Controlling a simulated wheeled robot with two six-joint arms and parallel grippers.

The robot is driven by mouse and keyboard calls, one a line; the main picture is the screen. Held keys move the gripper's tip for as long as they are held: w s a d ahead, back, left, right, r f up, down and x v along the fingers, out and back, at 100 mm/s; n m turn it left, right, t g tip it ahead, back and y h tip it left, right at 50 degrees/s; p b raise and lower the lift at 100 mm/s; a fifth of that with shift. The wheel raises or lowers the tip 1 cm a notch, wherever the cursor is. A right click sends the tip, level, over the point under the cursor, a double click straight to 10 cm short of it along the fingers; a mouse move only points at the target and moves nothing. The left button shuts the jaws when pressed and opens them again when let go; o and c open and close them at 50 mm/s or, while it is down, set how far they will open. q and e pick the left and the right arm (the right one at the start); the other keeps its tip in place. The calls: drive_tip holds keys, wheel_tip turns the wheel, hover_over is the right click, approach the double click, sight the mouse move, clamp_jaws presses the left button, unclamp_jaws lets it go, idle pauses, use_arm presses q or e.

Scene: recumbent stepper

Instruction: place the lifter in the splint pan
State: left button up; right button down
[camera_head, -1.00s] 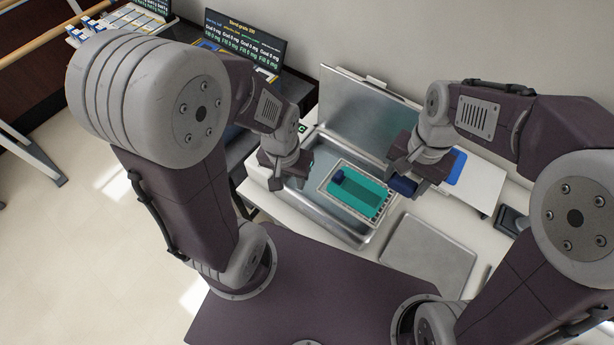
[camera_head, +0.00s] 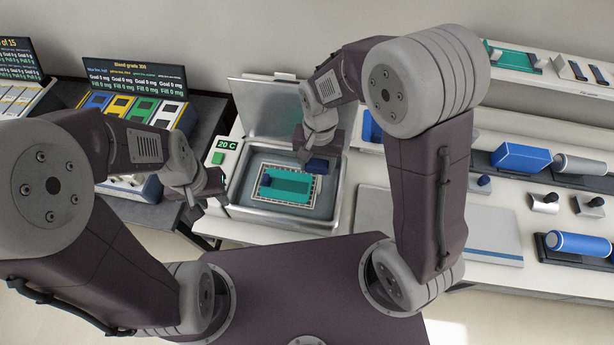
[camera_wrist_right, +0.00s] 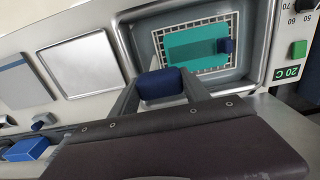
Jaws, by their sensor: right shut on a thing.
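The splint pan (camera_head: 335,208) is an open silver basin with its lid raised at the back. Over its inside shows a white mesh frame with a teal sheet (camera_head: 289,187); a dark blue knob (camera_head: 265,181) stands at the sheet's left end. I take the framed piece for the lifter; its height above the pan's floor is unclear. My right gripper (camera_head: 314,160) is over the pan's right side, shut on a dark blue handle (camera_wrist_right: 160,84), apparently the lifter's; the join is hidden. My left gripper (camera_head: 208,196) is by the pan's left rim; its fingers are unclear.
A green button and a 20 C display (camera_head: 227,145) sit at the pan's left. A flat grey plate (camera_head: 372,208) lies right of the pan. Several coloured bins (camera_head: 140,110) are at the left.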

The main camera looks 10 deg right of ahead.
drive_tip(key=shift+w+a+f, duration=0.15)
drive_tip(key=shift+a+f, duration=0.05)
drive_tip(key=shift+f, duration=0.35)
wheel_tip(320, 180, down, 4)
drive_tip(key=shift+d+r, duration=0.1)
drive_tip(key=shift+r, duration=0.1)
drive_tip(key=shift+f, duration=0.15)
drive_tip(key=c, duration=0.5)
unclamp_jaws()
wheel_tip(320, 180, up, 12)
drive_tip(key=shift+r, duration=0.2)
drive_tip(key=s+d+f+n+t, duration=0.1)
drive_tip(key=s+d+f+n, duration=0.2)
drive_tip(key=s+d+f, duration=0.45)
drive_tip(key=d+f+b, duration=0.1)
drive_tip(key=b, duration=0.1)
drive_tip(key=d+f+b, duration=0.1)
drive_tip(key=f+b, duration=0.1)
drive_tip(key=b, duration=0.1)
drive_tip(key=shift+d+f, duration=0.1)
drive_tip(key=shift+f, duration=0.15)
